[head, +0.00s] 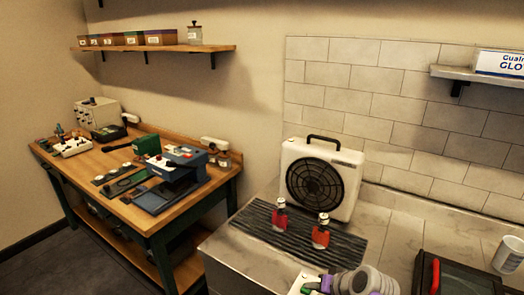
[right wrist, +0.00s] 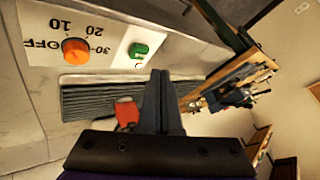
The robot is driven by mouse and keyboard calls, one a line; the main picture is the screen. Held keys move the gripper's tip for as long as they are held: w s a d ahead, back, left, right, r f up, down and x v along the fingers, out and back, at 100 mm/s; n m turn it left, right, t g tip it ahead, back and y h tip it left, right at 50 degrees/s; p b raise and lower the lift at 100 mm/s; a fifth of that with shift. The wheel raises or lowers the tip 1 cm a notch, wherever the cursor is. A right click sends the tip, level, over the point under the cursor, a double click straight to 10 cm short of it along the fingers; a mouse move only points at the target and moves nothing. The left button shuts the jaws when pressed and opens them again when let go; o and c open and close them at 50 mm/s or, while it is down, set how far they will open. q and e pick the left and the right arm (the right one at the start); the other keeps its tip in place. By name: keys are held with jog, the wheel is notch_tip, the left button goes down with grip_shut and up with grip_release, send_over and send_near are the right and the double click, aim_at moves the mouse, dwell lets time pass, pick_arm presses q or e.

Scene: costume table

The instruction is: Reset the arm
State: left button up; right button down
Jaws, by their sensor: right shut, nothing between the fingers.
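My right gripper shows in the right wrist view (right wrist: 162,78), its two dark fingers closed together with nothing between them. In the head view my right arm, grey with purple parts, comes in at the bottom edge; its fingertips are hard to make out there. The gripper is near a white control panel (right wrist: 85,45) with an orange dial (right wrist: 75,50) and a green switch (right wrist: 139,50). A red bottle (right wrist: 126,112) shows beside the fingers, partly hidden. My left gripper is not in view.
Two red bottles (head: 280,217) (head: 320,232) stand on a dark ribbed mat (head: 257,227) before a white fan unit (head: 322,178). A dark tray with a red handle (head: 436,275) and a white mug (head: 508,255) are at right. A wooden workbench (head: 105,163) stands left.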

jog(key=s+d+f+n+h, duration=0.1)
jog(key=s+f+h, duration=0.1)
jog(key=s, duration=0.8)
jog(key=s+d+f+n+g+h, duration=0.1)
jog(key=s+d+f+h, duration=0.1)
jog(key=s, duration=0.8)
jog(key=shift+f+g, duration=0.3)
jog(key=shift+f, duration=0.3)
dwell(5.4)
